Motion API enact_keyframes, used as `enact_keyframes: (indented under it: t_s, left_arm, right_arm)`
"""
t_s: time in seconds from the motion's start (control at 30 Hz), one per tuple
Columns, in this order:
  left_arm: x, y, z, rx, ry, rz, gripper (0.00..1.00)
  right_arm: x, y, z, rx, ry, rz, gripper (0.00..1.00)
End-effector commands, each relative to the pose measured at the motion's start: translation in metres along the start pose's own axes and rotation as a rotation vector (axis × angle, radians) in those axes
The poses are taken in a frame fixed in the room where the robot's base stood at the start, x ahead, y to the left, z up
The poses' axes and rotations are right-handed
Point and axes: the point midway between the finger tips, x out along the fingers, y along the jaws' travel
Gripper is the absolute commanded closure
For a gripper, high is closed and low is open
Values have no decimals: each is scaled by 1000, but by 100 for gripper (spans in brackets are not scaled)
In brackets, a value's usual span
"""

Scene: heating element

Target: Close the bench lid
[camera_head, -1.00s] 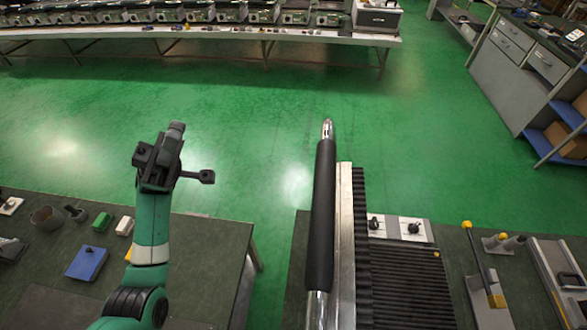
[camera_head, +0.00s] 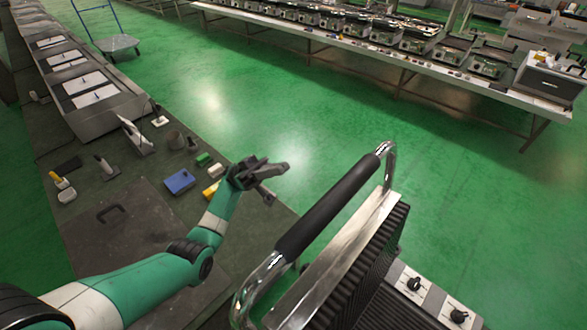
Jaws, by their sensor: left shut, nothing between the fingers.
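The bench lid (camera_head: 345,262) is a metal-edged plate with a dark ribbed face, raised up and open at the lower right. Its bar handle (camera_head: 325,208) has a black grip and chrome ends and runs along the lid's upper side. My left gripper (camera_head: 277,184) is shut and empty. It appears left of the handle in the picture, apart from it, pointing right. My right gripper is out of view. The lower part of the lid is cut off by the frame.
Two dark knobs sit on a light panel (camera_head: 432,299) beside the lid. The left bench (camera_head: 120,165) holds a blue block (camera_head: 180,181), a green block (camera_head: 204,159) and other small items. Green floor lies open beyond, before a long table (camera_head: 400,62) of devices.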

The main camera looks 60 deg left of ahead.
Motion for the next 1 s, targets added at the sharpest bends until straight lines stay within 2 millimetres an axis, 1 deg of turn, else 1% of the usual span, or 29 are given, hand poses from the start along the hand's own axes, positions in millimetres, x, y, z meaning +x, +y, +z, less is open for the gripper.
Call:
enact_keyframes:
  t_s: [0.03, 0.1, 0.3, 0.37, 0.4, 0.5, 0.6, 0.73, 1.0]
  left_arm:
    - [14, 1, -3, -2, -1, 4, 100]
    - [29, 1, -3, -2, -1, 5, 100]
    - [73, 1, -3, -2, -1, 4, 100]
    - [85, 1, -3, -2, 0, 4, 100]
    - [88, 1, 5, -4, 1, 3, 100]
    - [98, 1, 17, -3, 0, 2, 100]
    - [104, 0, 24, -2, 1, 1, 100]
    - [107, 0, 28, 0, 1, 1, 100]
    - [107, 0, 28, 0, 0, 1, 100]
  right_arm:
    - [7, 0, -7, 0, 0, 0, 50]
    - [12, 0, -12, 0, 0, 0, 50]
    - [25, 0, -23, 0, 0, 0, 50]
    - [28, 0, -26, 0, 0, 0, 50]
    - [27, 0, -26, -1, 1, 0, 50]
    - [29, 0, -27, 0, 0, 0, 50]
    - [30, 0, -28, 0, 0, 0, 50]
    - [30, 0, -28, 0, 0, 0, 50]
    - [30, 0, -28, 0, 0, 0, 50]
